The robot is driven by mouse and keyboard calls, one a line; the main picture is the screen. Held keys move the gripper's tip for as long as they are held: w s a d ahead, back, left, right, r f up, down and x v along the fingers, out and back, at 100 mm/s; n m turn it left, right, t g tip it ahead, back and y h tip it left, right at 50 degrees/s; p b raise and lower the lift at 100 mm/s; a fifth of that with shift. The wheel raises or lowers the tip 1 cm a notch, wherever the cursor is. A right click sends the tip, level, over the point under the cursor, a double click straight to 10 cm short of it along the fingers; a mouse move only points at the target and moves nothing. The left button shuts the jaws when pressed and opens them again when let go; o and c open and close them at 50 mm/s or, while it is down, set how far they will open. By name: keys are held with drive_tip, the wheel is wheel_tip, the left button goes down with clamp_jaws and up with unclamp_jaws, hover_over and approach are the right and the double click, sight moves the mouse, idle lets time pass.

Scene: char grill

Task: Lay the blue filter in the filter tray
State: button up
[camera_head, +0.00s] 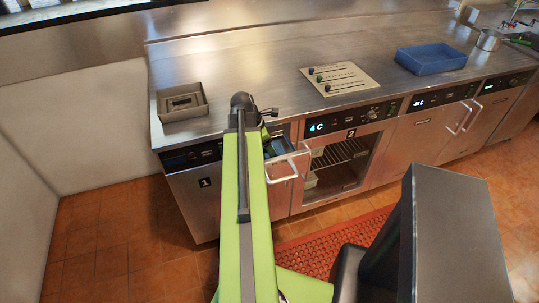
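My green arm reaches from the bottom up to the counter's front edge. My gripper (269,114) is at its far end, small and dark, above a partly open drawer (285,165); whether its fingers are open or shut is too small to tell. A bluish piece (276,147) shows inside the drawer, partly hidden by my arm; I cannot tell if it is the blue filter. A blue rectangular tray (432,65) sits at the right. Neither is clearly marked as the filter tray.
A beige panel with knobs (340,80) lies mid-counter. A glass-doored cabinet (338,163) marked 2 is right of the drawer. A pot (488,40) stands at far right. A red mat (315,245) covers floor below. The counter between the grey tray and panel is mostly clear.

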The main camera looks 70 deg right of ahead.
drive_tip(key=shift+f+b, duration=0.45)
drive_tip(key=shift+f, duration=0.15)
drive_tip(key=o, duration=1.4)
drive_tip(key=shift+r, duration=0.1)
drive_tip(key=shift+r+p, duration=0.6)
drive_tip(key=shift+p, duration=0.1)
drive_tip(key=p+v, duration=1.1)
drive_tip(key=v, duration=0.1)
drive_tip(key=shift+s, duration=0.1)
